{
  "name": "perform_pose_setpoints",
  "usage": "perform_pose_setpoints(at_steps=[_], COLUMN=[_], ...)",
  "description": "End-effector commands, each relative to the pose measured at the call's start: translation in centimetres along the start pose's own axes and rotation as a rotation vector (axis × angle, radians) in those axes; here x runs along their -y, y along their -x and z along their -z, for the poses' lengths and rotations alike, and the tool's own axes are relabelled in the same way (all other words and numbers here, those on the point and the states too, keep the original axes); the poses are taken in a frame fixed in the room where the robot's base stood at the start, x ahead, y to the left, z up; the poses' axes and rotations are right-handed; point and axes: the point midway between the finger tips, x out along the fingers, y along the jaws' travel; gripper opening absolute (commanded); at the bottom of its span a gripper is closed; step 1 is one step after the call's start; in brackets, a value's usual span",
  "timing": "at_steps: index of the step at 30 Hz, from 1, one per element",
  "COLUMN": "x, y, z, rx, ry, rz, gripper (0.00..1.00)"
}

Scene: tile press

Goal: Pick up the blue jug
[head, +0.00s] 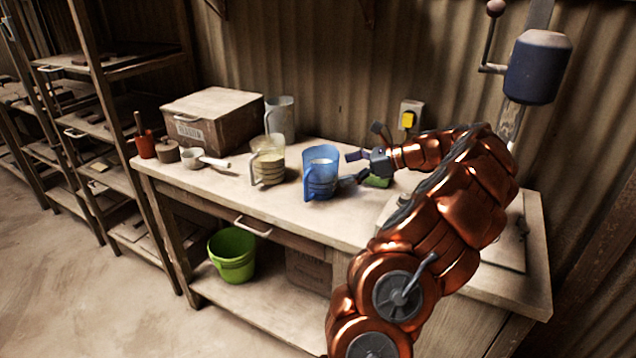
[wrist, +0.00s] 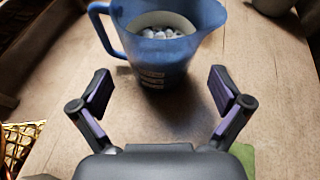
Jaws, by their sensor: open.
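The blue jug (head: 320,174) stands upright on the workbench, right of a clear jug. In the wrist view the blue jug (wrist: 160,50) is at the top middle, with its handle to the left and some pale lumpy contents inside. My gripper (head: 352,168) is just right of the blue jug in the head view. In the wrist view my gripper (wrist: 163,90) is open, its two fingers spread wide, with bare wood between them. The jug is ahead of the fingertips, and nothing is held.
The workbench (head: 230,193) also holds a clear jug (head: 267,160) with pale contents, a taller grey jug (head: 281,118), a wooden box (head: 212,118), a white scoop (head: 193,158) and a red pot (head: 145,145). A green item (head: 377,181) lies under my gripper. A green bucket (head: 232,256) is below.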

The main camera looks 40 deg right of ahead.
Motion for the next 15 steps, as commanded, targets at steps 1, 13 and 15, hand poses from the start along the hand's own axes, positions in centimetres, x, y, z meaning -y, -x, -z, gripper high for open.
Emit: perform_pose_setpoints(at_steps=[1,13,15], x=[0.0,-0.1,-0.1], y=[0.0,-2.9,-3.4], z=[-0.3,-0.1,-0.1], rx=[0.0,-0.001,-0.001], ry=[0.003,0.003,0.003], rz=[0.0,-0.003,-0.003], gripper=[1.0,1.0,1.0])
